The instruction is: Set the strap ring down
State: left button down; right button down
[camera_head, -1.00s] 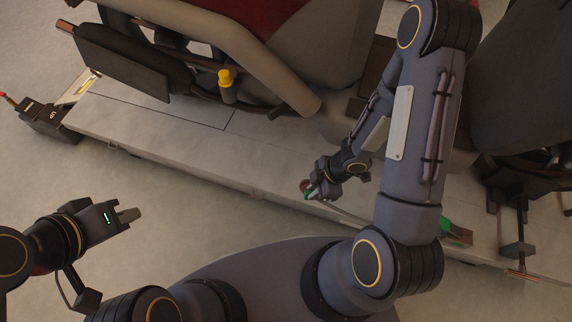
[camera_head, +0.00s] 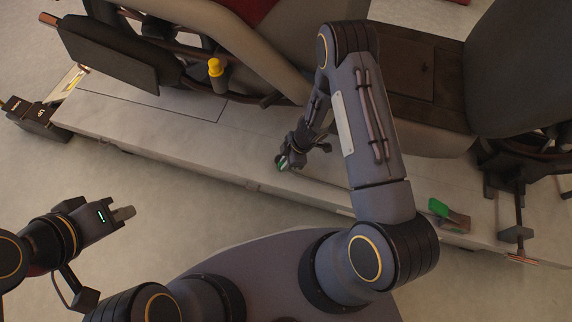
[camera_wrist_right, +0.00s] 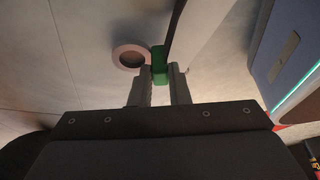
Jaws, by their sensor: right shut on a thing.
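The strap ring (camera_wrist_right: 130,57) is a pinkish-brown ring beside a green tab (camera_wrist_right: 159,65) in the right wrist view. A dark strap runs upward from the tab. My right gripper (camera_wrist_right: 159,84) is shut on the green tab, with the ring just left of the fingertips. In the head view my right gripper (camera_head: 284,163) is over the pale lift platform (camera_head: 150,130), near its front edge, and mostly hides the ring. I cannot tell whether the ring touches the platform. My left gripper (camera_head: 122,214) is apart at the lower left, and its finger gap does not show.
A motorcycle (camera_head: 400,75) stands on the platform. A green-topped clamp-like piece (camera_head: 440,208) sits on the platform at the right. Bare platform lies left of my right gripper.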

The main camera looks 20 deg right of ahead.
jog(key=shift+f, duration=0.8)
pick_arm(q)
jog(key=shift+f, duration=0.4)
pick_arm(e)
jog(key=shift+r, duration=0.1)
jog(key=c, duration=1.4)
grip_release()
